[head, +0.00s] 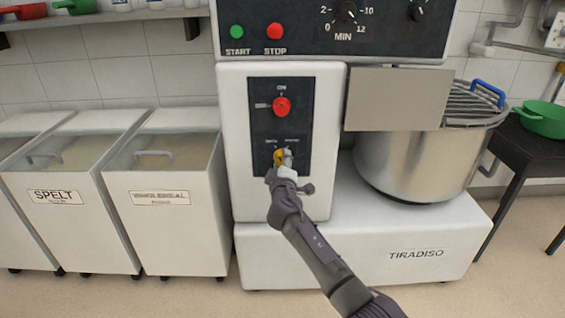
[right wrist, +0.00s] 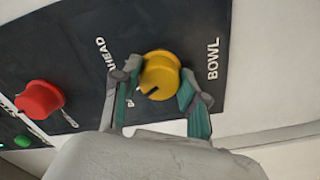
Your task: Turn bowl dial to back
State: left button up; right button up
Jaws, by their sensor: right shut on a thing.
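The yellow bowl dial (head: 278,157) sits on the lower part of the dark panel (head: 262,97) on the white mixer's front. In the right wrist view the round yellow dial (right wrist: 161,70) shows a dark pointer mark on its lower left side. My right gripper (head: 286,160) is at the dial, and in the wrist view its green-padded fingers (right wrist: 160,88) are shut on it from both sides. The word BOWL is printed beside the dial; another label is partly hidden by a finger. My left gripper is not in view.
A red knob (head: 282,106) is above the dial on the same panel. A steel bowl (head: 404,160) with a wire guard (head: 470,100) and a flat grey plate (head: 398,99) stand to the right. White flour bins (head: 165,215) stand to the left.

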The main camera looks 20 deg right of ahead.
jog(key=o, duration=1.1)
jog(key=shift+o, duration=0.2)
jog(key=shift+s, duration=0.1)
jog(key=v, duration=1.2)
